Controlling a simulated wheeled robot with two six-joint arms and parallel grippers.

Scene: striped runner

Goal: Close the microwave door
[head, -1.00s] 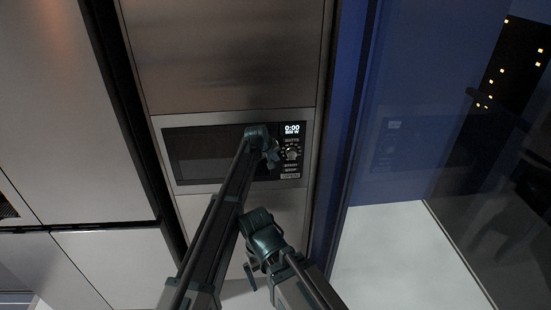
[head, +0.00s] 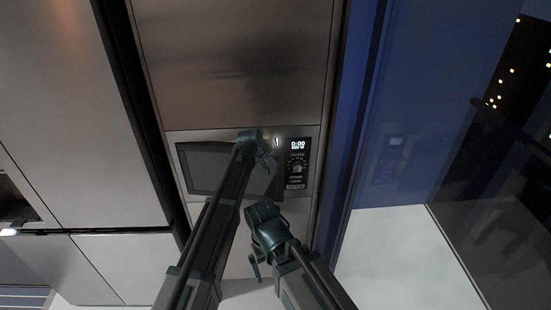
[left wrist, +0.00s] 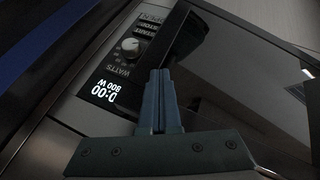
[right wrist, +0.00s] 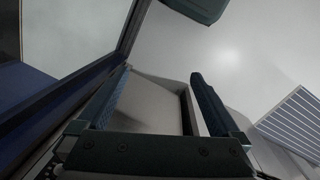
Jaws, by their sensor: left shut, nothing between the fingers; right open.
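The microwave (head: 297,187) is built into a steel cabinet front, with a dark glass door (head: 205,170) and a control panel at its right reading 0:00. The door lies nearly in line with the front; I cannot tell whether it is fully shut. My left gripper (head: 269,162) is shut and empty, in front of the door's right part beside the panel. In the left wrist view its fingers (left wrist: 160,78) overlap the border between the panel and the door (left wrist: 240,75); contact is unclear. My right gripper (right wrist: 158,80) is open and empty, below the microwave in the head view.
A steel panel (head: 235,65) is above the microwave, and tall cabinet fronts (head: 80,110) stand at the left. A blue wall panel (head: 405,110) and dark glass (head: 500,200) are at the right. My two arms are close together below the microwave.

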